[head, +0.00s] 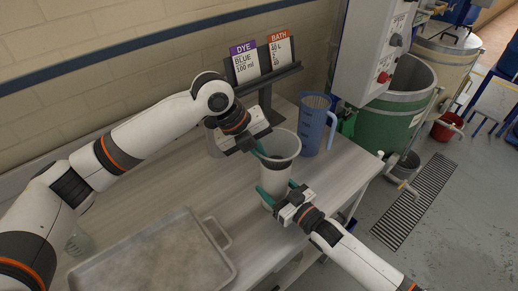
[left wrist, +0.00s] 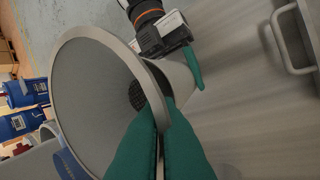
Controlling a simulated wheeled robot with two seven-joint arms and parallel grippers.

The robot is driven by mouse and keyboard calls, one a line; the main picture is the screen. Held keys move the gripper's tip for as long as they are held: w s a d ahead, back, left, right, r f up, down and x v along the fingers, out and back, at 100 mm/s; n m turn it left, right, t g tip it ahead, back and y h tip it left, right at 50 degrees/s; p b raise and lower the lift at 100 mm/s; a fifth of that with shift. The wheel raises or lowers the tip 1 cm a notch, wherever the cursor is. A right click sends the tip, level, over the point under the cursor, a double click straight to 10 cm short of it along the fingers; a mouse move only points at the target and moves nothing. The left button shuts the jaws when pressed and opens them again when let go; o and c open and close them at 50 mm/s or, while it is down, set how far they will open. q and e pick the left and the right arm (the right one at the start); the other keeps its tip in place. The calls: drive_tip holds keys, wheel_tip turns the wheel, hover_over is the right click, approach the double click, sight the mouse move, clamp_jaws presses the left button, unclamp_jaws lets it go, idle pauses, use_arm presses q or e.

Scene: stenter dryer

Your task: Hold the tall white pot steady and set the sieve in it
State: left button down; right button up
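The tall white pot (head: 272,180) stands upright on the bench. The sieve (head: 285,143), a pale flared funnel with dark mesh, is at the pot's mouth; it fills much of the left wrist view (left wrist: 88,85). The pot's body (left wrist: 177,72) shows behind it; I cannot tell how deep the sieve sits. My left gripper (head: 259,150) has its green fingers close together on the sieve's rim, also in the wrist view (left wrist: 160,115). My right gripper (head: 279,192) has its green fingers on both sides of the pot's body, low down.
A blue jug (head: 314,128) stands close behind the pot to the right. A sign stand (head: 266,85) with DYE and BATH cards is at the back. A grey tray (head: 155,255) lies at the front left. A green vat (head: 390,115) stands beyond the bench's right edge.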

use_arm(q)
drive_tip(key=shift+f, duration=0.35)
drive_tip(key=shift+f, duration=0.1)
use_arm(e)
drive_tip(key=shift+s+a+r, duration=0.1)
drive_tip(key=shift+s+a, duration=0.05)
use_arm(q)
drive_tip(key=shift+s+a+f, duration=0.1)
drive_tip(key=shift+s+f, duration=0.05)
drive_tip(key=shift+f, duration=0.25)
drive_tip(key=shift+s+a+f, duration=0.1)
drive_tip(key=shift+f, duration=0.3)
use_arm(e)
drive_tip(key=shift+s+a+r, duration=0.1)
use_arm(q)
drive_tip(key=c, duration=1.6)
unclamp_jaws()
use_arm(e)
drive_tip(key=shift+s, duration=0.1)
use_arm(q)
drive_tip(key=v, duration=0.9)
drive_tip(key=d+v, duration=0.1)
drive_tip(key=v, duration=0.3)
drive_tip(key=shift+r, duration=0.6)
use_arm(e)
drive_tip(key=shift+w+d+f, duration=0.3)
